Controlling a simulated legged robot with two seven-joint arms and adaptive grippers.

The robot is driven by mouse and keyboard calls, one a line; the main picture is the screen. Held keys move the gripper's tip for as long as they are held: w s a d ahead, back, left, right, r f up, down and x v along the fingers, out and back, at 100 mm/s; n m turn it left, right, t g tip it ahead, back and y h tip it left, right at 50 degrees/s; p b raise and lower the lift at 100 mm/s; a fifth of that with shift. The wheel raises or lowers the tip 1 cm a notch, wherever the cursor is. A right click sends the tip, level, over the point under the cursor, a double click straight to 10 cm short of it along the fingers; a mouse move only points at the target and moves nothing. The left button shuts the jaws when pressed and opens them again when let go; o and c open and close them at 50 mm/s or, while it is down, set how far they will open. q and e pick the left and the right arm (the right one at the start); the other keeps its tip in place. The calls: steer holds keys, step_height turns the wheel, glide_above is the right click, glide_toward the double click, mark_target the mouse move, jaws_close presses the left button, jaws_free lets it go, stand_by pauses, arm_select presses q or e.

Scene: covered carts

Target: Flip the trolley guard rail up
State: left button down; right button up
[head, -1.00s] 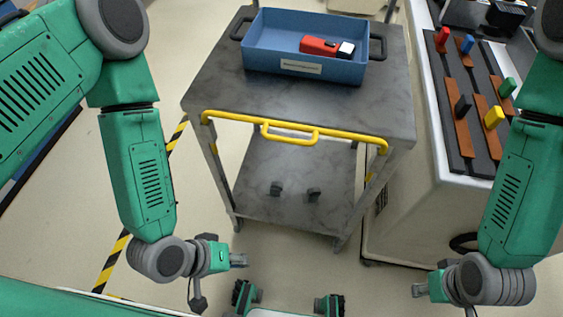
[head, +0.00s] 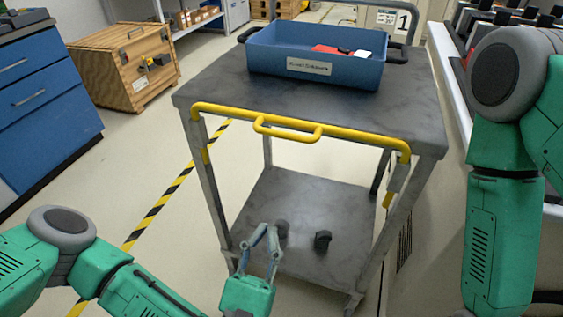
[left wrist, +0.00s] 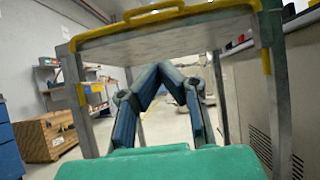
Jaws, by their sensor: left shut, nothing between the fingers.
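The trolley (head: 420,128) stands in front of me, with a grey top and a lower shelf. Its yellow guard rail (head: 355,136) runs along the near edge of the top, with a small handle loop (head: 287,136) at its middle. The rail lies low, level with the edge. My left gripper (head: 268,230) is shut and empty, fingers pointing up, below and a little left of the handle loop, apart from it. In the left wrist view the shut fingertips (left wrist: 161,68) are under the trolley top, and the rail (left wrist: 165,16) is above them. My right gripper is out of view.
A blue tray (head: 270,68) with a red item stands on the trolley top. A counter with colored handles is at the right, close to the trolley. A wooden crate (head: 122,75) and blue drawers (head: 45,110) are at the left. Floor left of the trolley is clear.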

arm_select(q)
steer(key=shift+a, duration=0.15)
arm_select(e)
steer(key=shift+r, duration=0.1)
arm_select(q)
steer(key=b, duration=0.1)
glide_toward(291, 123)
steer(key=w+d+f, duration=0.1)
steer(key=w, duration=0.2)
steer(key=shift+w+r, duration=0.1)
steer(key=shift+r, duration=0.8)
steer(key=shift+w+r, duration=0.15)
steer(key=shift+r, duration=0.75)
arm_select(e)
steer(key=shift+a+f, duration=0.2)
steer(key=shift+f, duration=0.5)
